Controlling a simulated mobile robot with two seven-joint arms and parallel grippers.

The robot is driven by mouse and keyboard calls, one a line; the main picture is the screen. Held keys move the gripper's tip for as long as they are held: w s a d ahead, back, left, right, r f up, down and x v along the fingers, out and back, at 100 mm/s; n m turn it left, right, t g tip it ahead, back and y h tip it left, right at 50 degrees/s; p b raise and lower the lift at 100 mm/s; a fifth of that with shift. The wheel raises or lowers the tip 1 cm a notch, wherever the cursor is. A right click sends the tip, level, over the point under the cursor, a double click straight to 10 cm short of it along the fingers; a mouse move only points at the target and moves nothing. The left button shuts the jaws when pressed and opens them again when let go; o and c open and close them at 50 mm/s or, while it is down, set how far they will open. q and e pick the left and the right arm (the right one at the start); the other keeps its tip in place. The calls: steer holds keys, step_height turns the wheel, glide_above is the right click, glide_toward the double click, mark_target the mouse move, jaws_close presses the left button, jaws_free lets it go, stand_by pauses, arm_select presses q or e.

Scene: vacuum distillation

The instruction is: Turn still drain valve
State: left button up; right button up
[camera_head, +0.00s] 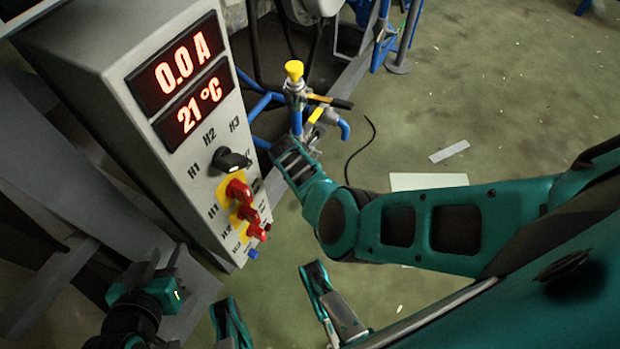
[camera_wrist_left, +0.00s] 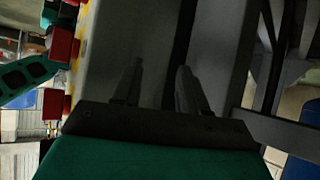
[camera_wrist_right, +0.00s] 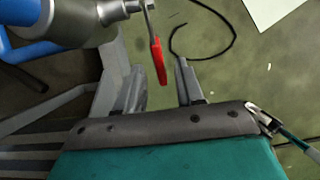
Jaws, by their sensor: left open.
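A valve with a red lever handle (camera_wrist_right: 159,60) hangs from a metal fitting (camera_wrist_right: 115,10) on a blue pipe in the right wrist view. My right gripper (camera_wrist_right: 160,75) is open, with the red handle showing between and beyond its fingertips; I cannot tell whether they touch. In the head view my right gripper (camera_head: 297,143) is beside the valve cluster (camera_head: 308,110), which has yellow and black handles; the red lever is not clear there. My left gripper (camera_head: 163,258) is open and empty, by the control box's lower left side. Its fingers (camera_wrist_left: 158,85) face a dark grey surface.
Blue frame tubes stand behind the valves. A black cable (camera_head: 360,150) and pale sheets lie on the green floor, otherwise mostly clear at right.

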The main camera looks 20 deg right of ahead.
steer(key=shift+b+x, duration=0.8)
steer(key=shift+x, duration=0.15)
steer(key=shift+c, duration=0.4)
jaws_close()
stand_by(0.5)
